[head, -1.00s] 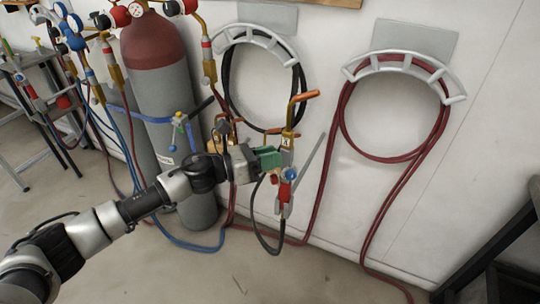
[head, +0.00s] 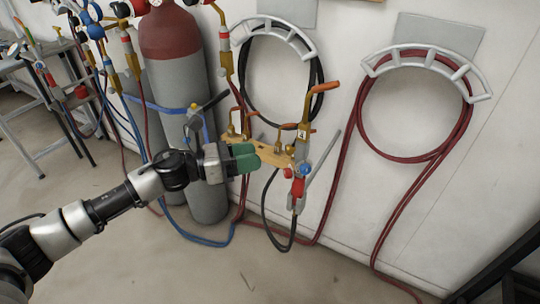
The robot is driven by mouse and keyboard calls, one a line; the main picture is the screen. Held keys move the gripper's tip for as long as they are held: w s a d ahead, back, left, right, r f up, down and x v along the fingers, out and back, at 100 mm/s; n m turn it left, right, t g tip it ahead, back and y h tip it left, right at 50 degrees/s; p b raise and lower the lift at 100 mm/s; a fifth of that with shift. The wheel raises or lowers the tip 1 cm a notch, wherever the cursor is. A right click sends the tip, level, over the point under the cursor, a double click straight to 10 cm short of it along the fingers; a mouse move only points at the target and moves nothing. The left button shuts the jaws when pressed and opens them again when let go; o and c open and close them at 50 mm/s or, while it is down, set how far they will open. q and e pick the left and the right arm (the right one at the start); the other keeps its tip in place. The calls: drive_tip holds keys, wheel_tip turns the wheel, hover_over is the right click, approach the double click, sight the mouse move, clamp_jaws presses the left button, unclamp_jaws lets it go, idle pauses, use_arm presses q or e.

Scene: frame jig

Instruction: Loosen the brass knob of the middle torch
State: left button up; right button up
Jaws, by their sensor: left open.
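My left gripper (head: 245,158) has green fingers and is open. It is in front of the left part of a wooden rack (head: 266,153), to the left of a torch and apart from it in the picture. The torch (head: 303,131) hangs at the rack's right end, with a copper-coloured tip. A red knob (head: 287,172) and a blue knob (head: 306,170) show on it. A small brass part (head: 278,144) stands on the rack left of this torch. I cannot tell which part is the middle torch's brass knob; my gripper hides part of the rack. My right gripper is not in view.
A gas cylinder (head: 199,75) with a red top stands behind my left arm. Hose hangers with a black hose (head: 245,83) and a red hose (head: 364,126) are on the wall. Hoses trail on the floor. A metal bench (head: 35,62) stands at the far left.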

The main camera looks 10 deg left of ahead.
use_arm(q)
drive_tip(key=shift+v, duration=1.2)
drive_tip(key=shift+c, duration=0.2)
